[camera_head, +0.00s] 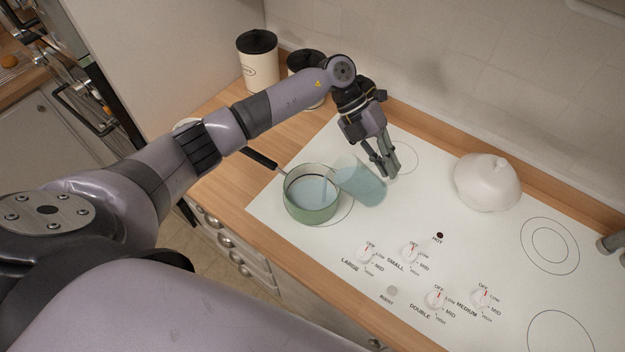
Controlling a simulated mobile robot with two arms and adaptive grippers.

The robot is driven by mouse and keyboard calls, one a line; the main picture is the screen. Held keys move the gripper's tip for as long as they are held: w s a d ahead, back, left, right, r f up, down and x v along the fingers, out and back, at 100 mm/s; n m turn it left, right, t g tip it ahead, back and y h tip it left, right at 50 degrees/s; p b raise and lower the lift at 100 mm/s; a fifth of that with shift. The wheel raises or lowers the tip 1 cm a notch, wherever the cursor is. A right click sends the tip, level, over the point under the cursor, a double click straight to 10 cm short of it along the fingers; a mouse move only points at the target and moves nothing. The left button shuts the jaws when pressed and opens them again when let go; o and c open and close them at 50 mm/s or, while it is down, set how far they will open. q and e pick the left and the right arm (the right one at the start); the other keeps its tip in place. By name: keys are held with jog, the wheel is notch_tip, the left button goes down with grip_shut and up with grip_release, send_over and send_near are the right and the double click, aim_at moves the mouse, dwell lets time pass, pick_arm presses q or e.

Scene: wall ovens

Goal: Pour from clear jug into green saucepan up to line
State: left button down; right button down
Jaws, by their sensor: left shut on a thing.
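The green saucepan (312,212) sits on the white cooktop at the left rear area, its dark handle (261,158) pointing up and left. It holds pale blue liquid (309,192), and a dark line shows on its inner wall. The clear jug (362,184) is tilted toward the saucepan, its mouth at the saucepan's right rim. A thin stream (324,184) shows over the saucepan. My left gripper (389,168) is shut on the jug from its far right side. Whether jug and rim touch, I cannot tell. My right gripper is not in view.
A white domed lidded dish (487,182) stands on the cooktop to the right. Two cream canisters with black lids (257,60) stand behind my left arm. Several knobs (411,252) line the cooktop's front. The tiled wall (450,70) is behind.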

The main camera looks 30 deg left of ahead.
pick_arm(q)
jog(key=shift+s+a+r, duration=0.1)
jog(key=shift+s+r, duration=0.05)
jog(key=shift+r, duration=0.15)
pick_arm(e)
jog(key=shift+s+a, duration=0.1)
pick_arm(q)
jog(key=shift+a+h, duration=0.2)
jog(key=shift+h, duration=0.1)
jog(key=shift+s+r, duration=0.1)
jog(key=shift+r, duration=0.25)
jog(key=shift+a+h, duration=0.2)
jog(key=shift+h, duration=0.1)
jog(key=shift+r, duration=0.1)
jog(key=shift+d, duration=0.1)
jog(key=shift+r, duration=0.2)
jog(key=shift+a, duration=0.25)
